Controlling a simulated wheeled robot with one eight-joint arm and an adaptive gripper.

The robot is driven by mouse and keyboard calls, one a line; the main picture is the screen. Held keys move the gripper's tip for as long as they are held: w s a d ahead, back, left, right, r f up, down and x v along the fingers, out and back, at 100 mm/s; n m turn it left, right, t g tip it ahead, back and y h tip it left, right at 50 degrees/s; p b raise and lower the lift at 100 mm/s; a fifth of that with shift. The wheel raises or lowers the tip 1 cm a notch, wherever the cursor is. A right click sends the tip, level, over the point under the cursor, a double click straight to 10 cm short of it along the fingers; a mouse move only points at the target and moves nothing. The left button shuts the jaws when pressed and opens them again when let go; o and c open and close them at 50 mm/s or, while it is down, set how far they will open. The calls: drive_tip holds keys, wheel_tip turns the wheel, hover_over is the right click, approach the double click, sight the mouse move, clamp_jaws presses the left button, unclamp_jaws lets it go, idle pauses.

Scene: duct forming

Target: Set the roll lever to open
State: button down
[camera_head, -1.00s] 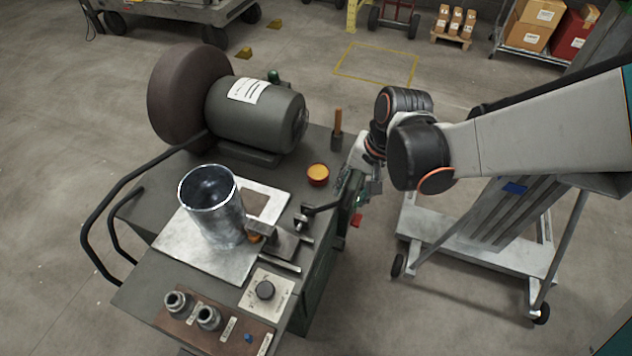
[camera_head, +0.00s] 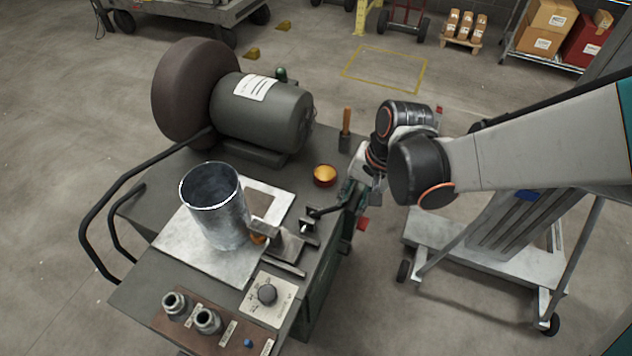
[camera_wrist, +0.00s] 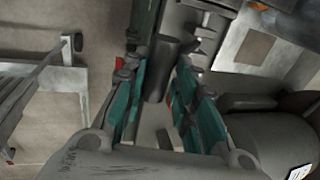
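A dark lever (camera_head: 325,211) sits at the right side of the bench, beside the small metal clamp parts. I take it to be the roll lever; its markings cannot be read. My gripper (camera_head: 356,194) is at the bench's right edge, at the lever's outer end, with its fingertips partly hidden. In the wrist view my gripper (camera_wrist: 158,72) has its teal fingers apart. A dark cylindrical piece (camera_wrist: 168,52) shows between the fingertips. I cannot tell whether it touches either finger, or whether it is the lever's end.
A metal cylinder (camera_head: 217,215) stands on a pale plate (camera_head: 185,248). A motor (camera_head: 262,115), an orange cap (camera_head: 325,175) and a wooden-handled tool (camera_head: 346,125) are near my gripper. A dial (camera_head: 267,294) is at the front. A trolley (camera_head: 480,262) stands right of the bench.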

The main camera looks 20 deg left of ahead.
drive_tip(key=shift+s+a+r+h, duration=0.2)
drive_tip(key=shift+s+r+h, duration=0.05)
drive_tip(key=shift+h, duration=0.15)
drive_tip(key=shift+a+r+h+p, duration=0.5)
drive_tip(key=shift+a+r+p, duration=0.1)
drive_tip(key=shift+a, duration=0.15)
drive_tip(key=w+a+h, duration=0.1)
drive_tip(key=a+h, duration=0.1)
drive_tip(key=a, duration=1.4)
drive_tip(key=shift+w+a+f+h, duration=0.15)
drive_tip(key=shift+w+a+h, duration=0.15)
drive_tip(key=shift+h, duration=0.1)
drive_tip(key=shift+f, duration=0.1)
drive_tip(key=c, duration=1.7)
unclamp_jaws()
drive_tip(key=shift+o, duration=1.3)
drive_tip(key=shift+a+f, duration=0.1)
drive_tip(key=shift+a, duration=0.2)
drive_tip(key=shift+d, duration=0.1)
